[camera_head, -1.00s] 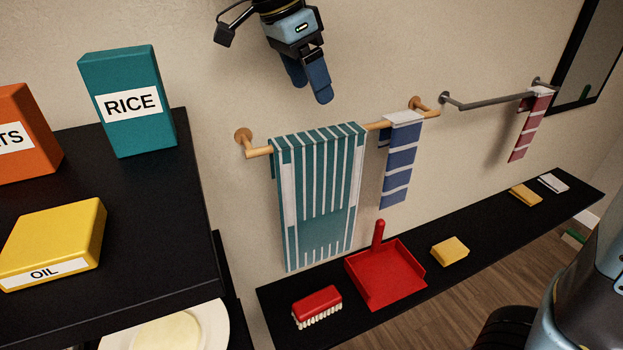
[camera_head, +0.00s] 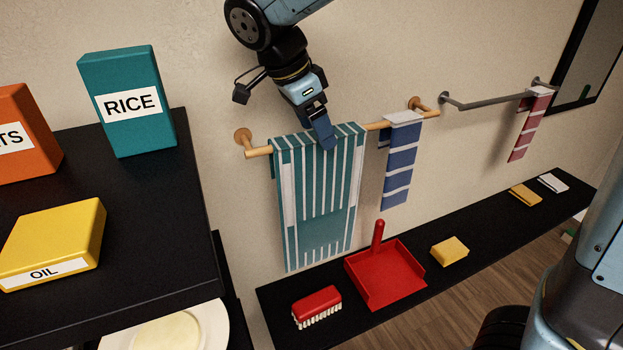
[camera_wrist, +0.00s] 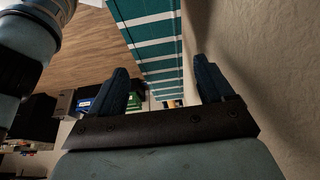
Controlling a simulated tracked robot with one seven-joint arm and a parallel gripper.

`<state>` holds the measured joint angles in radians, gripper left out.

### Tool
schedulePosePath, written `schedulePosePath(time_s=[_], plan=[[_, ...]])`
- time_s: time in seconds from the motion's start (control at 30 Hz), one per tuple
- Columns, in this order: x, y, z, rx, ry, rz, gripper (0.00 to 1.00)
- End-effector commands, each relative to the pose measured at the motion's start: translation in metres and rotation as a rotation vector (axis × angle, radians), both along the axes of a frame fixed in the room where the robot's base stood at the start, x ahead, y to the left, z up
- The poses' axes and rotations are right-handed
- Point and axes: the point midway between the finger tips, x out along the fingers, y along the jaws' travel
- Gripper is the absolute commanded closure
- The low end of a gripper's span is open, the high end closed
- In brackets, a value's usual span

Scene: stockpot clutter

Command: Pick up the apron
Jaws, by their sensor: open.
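The apron (camera_head: 322,215) is a teal cloth with white stripes. It hangs folded over the left part of a wooden wall rail (camera_head: 258,152). My gripper (camera_head: 322,140) is open and points down at the apron's top edge, its fingers overlapping the upper right of the cloth in the head view. In the wrist view the two blue fingers (camera_wrist: 165,82) stand apart, and the striped apron (camera_wrist: 157,48) runs down the picture and shows in the gap between them. I cannot tell whether the fingers touch the cloth.
A blue-striped towel (camera_head: 398,170) hangs close on the right of the same rail. A red-striped towel (camera_head: 528,125) hangs on a grey rail. Below, a black shelf (camera_head: 470,235) holds a brush (camera_head: 317,305), a dustpan (camera_head: 385,272) and sponges. The wall is close behind.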

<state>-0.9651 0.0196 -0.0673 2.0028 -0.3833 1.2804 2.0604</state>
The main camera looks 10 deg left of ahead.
Motion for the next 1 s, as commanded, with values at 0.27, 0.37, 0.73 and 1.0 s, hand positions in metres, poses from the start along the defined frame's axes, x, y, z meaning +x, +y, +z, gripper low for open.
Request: schedulePosePath(time_s=[0.27, 0.37, 0.73, 1.0], plan=[[0.007, -0.011, -0.034, -0.002, 0.002, 0.000, 0.19], [0.009, -0.013, -0.038, -0.001, 0.001, 0.001, 0.19], [0.009, -0.013, -0.039, 0.000, 0.000, 0.001, 0.32], [0.009, -0.013, -0.039, 0.000, 0.000, 0.001, 0.57]])
